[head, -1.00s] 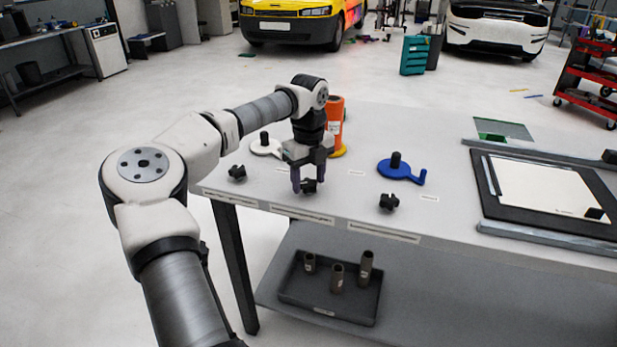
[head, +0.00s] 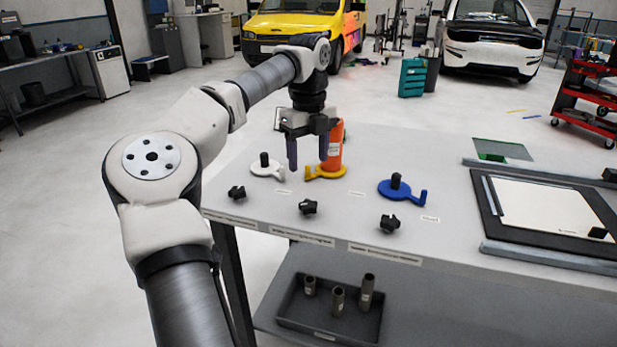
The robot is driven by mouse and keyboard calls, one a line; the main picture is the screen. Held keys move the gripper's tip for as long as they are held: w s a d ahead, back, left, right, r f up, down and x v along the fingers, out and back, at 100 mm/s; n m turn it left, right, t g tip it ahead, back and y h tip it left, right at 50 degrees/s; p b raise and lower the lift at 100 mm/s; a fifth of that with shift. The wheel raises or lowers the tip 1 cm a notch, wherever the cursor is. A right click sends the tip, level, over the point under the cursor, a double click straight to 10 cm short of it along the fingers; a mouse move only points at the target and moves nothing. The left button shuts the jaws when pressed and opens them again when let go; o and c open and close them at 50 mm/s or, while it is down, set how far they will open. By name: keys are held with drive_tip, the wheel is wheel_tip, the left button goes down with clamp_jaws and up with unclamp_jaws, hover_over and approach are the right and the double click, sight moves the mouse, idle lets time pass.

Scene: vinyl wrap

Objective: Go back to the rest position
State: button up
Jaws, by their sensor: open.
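My gripper (head: 308,162) is open and empty, pointing down, raised above the table (head: 450,258) in the head view. A black knob (head: 307,207) lies on the table below it, apart from the fingers. Another black knob (head: 237,193) lies to the left and a third black knob (head: 389,223) to the right. Behind them are a white holder (head: 268,170), a yellow holder (head: 318,173) and a blue holder (head: 404,192). An orange cylinder (head: 335,150) stands on the yellow holder and is partly hidden by my gripper.
A dark framed board with a white sheet (head: 545,207) lies at the table's right. A grey tray (head: 290,318) with several tubes sits on the lower shelf.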

wheel_tip(320, 180, up, 2)
drive_tip(key=shift+r, duration=0.1)
